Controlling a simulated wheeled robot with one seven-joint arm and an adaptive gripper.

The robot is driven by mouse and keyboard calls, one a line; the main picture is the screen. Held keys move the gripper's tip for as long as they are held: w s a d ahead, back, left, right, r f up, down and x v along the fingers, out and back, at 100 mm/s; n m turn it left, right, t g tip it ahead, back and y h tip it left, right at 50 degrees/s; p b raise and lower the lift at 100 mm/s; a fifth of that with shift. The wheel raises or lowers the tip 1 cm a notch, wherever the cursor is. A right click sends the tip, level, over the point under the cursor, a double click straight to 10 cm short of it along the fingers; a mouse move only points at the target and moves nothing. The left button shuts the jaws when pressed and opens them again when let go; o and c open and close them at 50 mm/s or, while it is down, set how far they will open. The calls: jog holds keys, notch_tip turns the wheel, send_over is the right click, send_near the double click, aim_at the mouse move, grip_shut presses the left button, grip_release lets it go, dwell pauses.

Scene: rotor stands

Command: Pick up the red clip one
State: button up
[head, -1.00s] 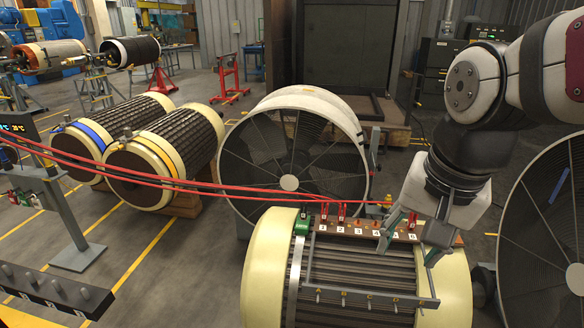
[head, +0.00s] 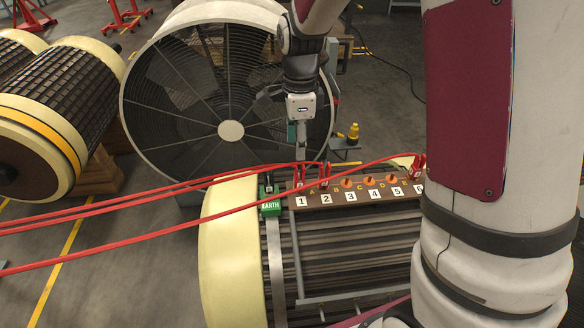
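The brown terminal strip (head: 338,203) lies along the top of the rotor, with white number labels. One red clip (head: 298,173) stands near label 1, and another red clip (head: 323,176) stands near label 2. A third red clip (head: 418,166) is at the right end near label 6, partly hidden by my arm. Each has a red cable running left. My gripper (head: 300,150) points down just behind the clips at labels 1 and 2. It is seen nearly edge-on, so its finger gap is unclear. No clip is visibly held.
A green EARTH block (head: 270,206) sits left of the strip. A large round fan (head: 160,95) stands behind. Red cables (head: 130,213) cross the left side. A yellow bottle-shaped item (head: 353,133) is beyond the strip. My arm covers the right side.

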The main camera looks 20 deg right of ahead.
aim_at(299, 179)
jog(key=f+b, duration=0.3)
jog(key=f, duration=1)
jog(key=shift+d+f, duration=0.1)
jog(key=shift+d, duration=0.1)
grip_shut()
